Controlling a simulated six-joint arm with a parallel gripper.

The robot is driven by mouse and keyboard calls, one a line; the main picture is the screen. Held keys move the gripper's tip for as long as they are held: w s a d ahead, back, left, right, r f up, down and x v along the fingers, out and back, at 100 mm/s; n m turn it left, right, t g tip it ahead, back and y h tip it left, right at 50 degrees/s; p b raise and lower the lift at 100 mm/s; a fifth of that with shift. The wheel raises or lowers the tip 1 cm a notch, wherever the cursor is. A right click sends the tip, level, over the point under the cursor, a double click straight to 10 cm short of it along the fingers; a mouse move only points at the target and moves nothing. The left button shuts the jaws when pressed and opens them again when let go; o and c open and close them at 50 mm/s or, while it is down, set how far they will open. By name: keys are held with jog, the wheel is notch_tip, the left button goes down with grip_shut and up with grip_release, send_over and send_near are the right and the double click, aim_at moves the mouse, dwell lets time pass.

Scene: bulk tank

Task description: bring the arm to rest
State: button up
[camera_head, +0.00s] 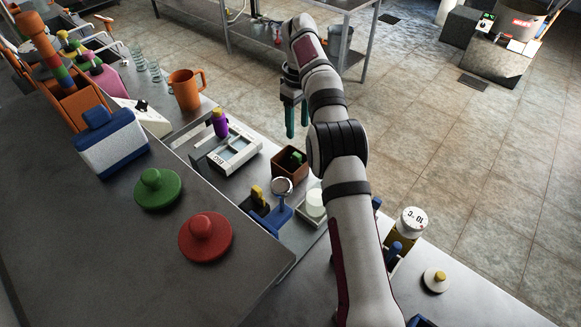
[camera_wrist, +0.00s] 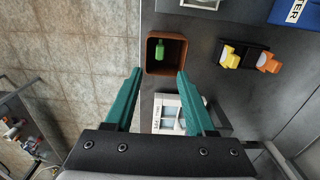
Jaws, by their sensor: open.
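My gripper (camera_head: 297,117) has two teal fingers and hangs from my raised arm in the head view, over the far side of the bench. In the wrist view my gripper (camera_wrist: 160,74) is open, with its fingers apart and nothing held between them. A brown open box (camera_wrist: 149,57) lies just beyond the fingertips in that view, with a small green bottle (camera_wrist: 159,50) inside. The same box (camera_head: 290,174) shows in the head view, below and close to the gripper. I cannot tell the exact height of the fingers above it.
A white-framed tray (camera_head: 235,153) and a purple bottle (camera_head: 219,124) stand left of the box. An orange mug (camera_head: 186,90), a green lidded knob (camera_head: 157,188) and a red one (camera_head: 205,236) are further left.

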jog(key=shift+r, duration=1.65)
jog(key=s+d+r+m, duration=0.1)
jog(key=s+r+m, duration=0.3)
jog(key=s, duration=0.5)
jog(key=s+r+m, duration=0.3)
jog(key=s+r, duration=0.4)
jog(key=s, duration=0.1)
jog(key=s+f+m+y, duration=0.1)
jog(key=s+f+m, duration=0.2)
jog(key=s, duration=1)
jog(key=s+f+m, duration=0.4)
jog(key=s+f, duration=0.2)
jog(key=s, duration=0.7)
jog(key=shift+a+f+m+y, duration=0.25)
jog(key=shift+f+m+y, duration=0.05)
jog(key=shift+y, duration=0.1)
